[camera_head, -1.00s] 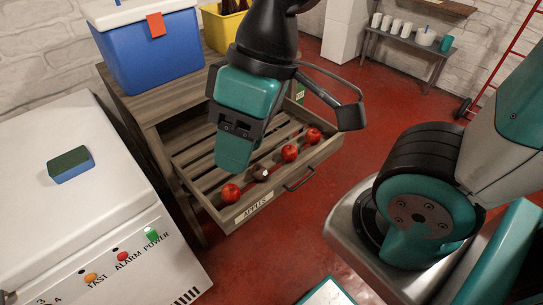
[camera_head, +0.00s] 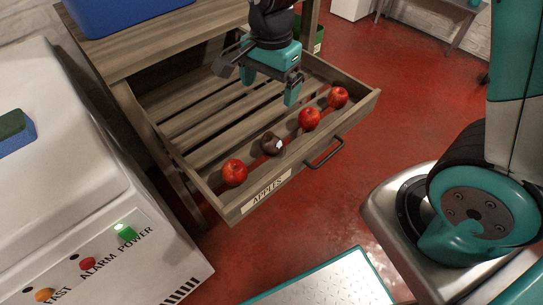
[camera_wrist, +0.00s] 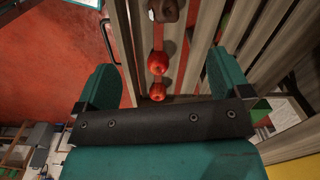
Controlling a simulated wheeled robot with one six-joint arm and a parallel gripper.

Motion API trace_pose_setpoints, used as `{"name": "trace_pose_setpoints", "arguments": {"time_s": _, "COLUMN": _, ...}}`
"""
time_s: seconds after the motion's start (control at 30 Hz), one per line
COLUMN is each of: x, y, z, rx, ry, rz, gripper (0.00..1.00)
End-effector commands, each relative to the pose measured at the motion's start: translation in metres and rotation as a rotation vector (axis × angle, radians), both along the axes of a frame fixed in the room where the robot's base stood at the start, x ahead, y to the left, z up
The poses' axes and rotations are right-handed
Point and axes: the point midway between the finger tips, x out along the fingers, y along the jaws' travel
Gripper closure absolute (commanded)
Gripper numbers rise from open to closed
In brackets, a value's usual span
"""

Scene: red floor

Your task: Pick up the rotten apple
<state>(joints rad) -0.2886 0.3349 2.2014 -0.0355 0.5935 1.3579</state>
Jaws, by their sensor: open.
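The rotten apple (camera_head: 271,143) is dark brown with a small pale spot. It lies in the open wooden drawer (camera_head: 222,205) marked APPLES, in a row between red apples, near the drawer's front. In the wrist view the brown apple (camera_wrist: 165,10) shows at the top edge, partly cut off. My gripper (camera_head: 270,88) is open and empty above the drawer, behind and above the row in the head view. In the wrist view its two teal fingers (camera_wrist: 160,85) stand apart, with two red apples visible between them.
Red apples lie to the left (camera_head: 234,172) and right (camera_head: 309,119) of the brown one, with another red apple (camera_head: 338,97) further right. The drawer handle (camera_head: 324,153) sticks out in front. A white machine (camera_head: 75,190) stands at the left.

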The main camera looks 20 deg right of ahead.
Motion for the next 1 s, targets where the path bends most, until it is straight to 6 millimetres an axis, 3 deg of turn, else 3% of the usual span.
{"name": "trace_pose_setpoints", "arguments": {"time_s": 0.03, "x": 0.005, "y": -0.002, "z": -0.018, "rx": -0.015, "ry": 0.005, "rz": -0.060, "gripper": 0.05}}
{"name": "trace_pose_setpoints", "arguments": {"time_s": 0.17, "x": 0.011, "y": -0.005, "z": -0.036, "rx": -0.033, "ry": 0.007, "rz": -0.139, "gripper": 0.05}}
{"name": "trace_pose_setpoints", "arguments": {"time_s": 0.6, "x": 0.010, "y": -0.007, "z": -0.129, "rx": -0.033, "ry": 0.008, "rz": -0.143, "gripper": 0.05}}
{"name": "trace_pose_setpoints", "arguments": {"time_s": 0.87, "x": 0.011, "y": -0.007, "z": -0.149, "rx": -0.032, "ry": 0.006, "rz": -0.142, "gripper": 0.05}}
{"name": "trace_pose_setpoints", "arguments": {"time_s": 1.0, "x": 0.012, "y": -0.009, "z": -0.170, "rx": -0.033, "ry": 0.008, "rz": -0.142, "gripper": 0.05}}
